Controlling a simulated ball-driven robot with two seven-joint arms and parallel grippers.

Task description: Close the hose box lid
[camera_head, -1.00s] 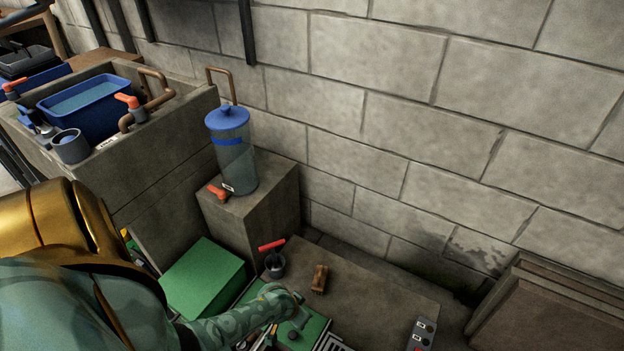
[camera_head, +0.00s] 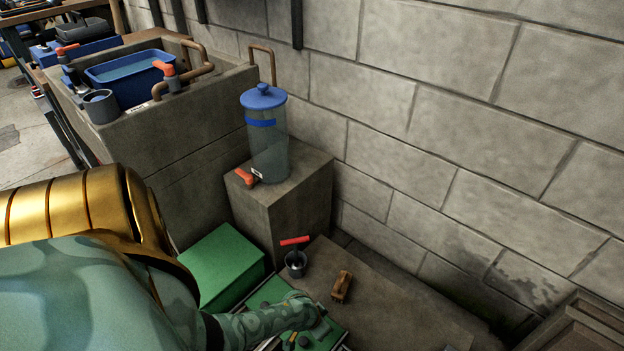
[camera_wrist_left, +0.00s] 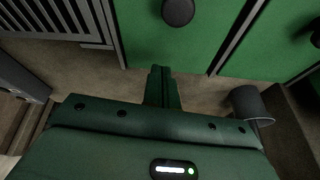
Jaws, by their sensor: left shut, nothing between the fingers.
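A green box (camera_head: 222,266) with a flat top stands on the floor below the grey plinth in the head view. Flat green panels (camera_head: 315,333) lie low beside it, partly hidden by my left arm. In the left wrist view, green panels (camera_wrist_left: 172,38) with grey edges fill the top, and one carries a round dark knob (camera_wrist_left: 178,11). I cannot tell which green piece is the hose box lid. My left gripper (camera_wrist_left: 160,72) is shut and empty, with its fingertips near the knobbed panel's edge; contact is unclear. My right gripper is in neither view.
A dark cup with a red handle (camera_head: 295,262) and a wooden block (camera_head: 341,287) are beside the panels. A clear canister with a blue lid (camera_head: 267,145) stands on the plinth (camera_head: 290,215). A block wall (camera_head: 450,130) closes off the back. A slatted grate (camera_wrist_left: 55,18) shows at upper left.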

